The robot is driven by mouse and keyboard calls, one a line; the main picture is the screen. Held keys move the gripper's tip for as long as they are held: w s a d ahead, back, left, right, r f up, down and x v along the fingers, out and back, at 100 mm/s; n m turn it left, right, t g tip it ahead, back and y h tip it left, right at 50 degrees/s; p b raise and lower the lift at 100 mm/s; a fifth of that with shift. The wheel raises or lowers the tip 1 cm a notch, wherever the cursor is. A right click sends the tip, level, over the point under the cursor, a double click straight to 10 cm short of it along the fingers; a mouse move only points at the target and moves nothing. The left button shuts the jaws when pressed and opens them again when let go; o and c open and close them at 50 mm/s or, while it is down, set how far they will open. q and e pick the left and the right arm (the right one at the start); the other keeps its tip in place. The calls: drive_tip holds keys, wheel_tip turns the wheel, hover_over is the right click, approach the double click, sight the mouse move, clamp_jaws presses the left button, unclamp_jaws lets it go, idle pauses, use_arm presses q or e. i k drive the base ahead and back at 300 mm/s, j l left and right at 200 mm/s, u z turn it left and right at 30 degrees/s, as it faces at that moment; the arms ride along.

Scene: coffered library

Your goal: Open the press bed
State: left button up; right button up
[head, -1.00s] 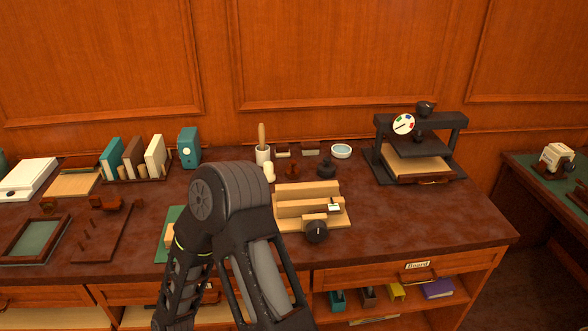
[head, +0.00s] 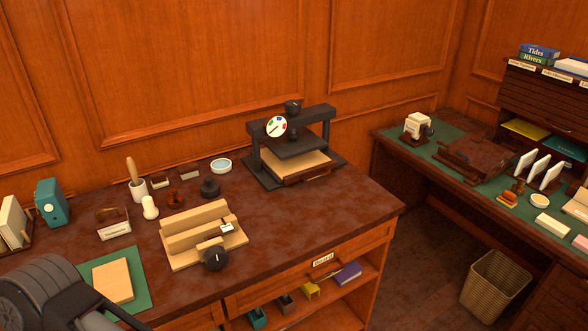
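The book press stands at the back right of the brown worktop in the head view. It has a black frame (head: 322,116), a round dial (head: 276,127) with coloured marks, a knob on top and a dark upper plate (head: 296,146). Its pale wooden bed (head: 292,166) lies under the plate, with a brown handle (head: 306,176) at its front edge. The bed looks to be inside the frame. A dark arm link of mine fills the lower left corner, far from the press. Neither gripper's fingers are in view.
A wooden jig (head: 203,235) with a black knob stands on the worktop (head: 300,225) left of the press. A green mat (head: 135,296) bears a tan board. Worktop in front of the press is clear. A desk (head: 437,149) and a wicker basket (head: 495,284) are at right.

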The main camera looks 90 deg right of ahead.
sight(314, 164)
drive_tip(key=i+l+z, duration=0.25)
drive_tip(key=z, duration=2.95)
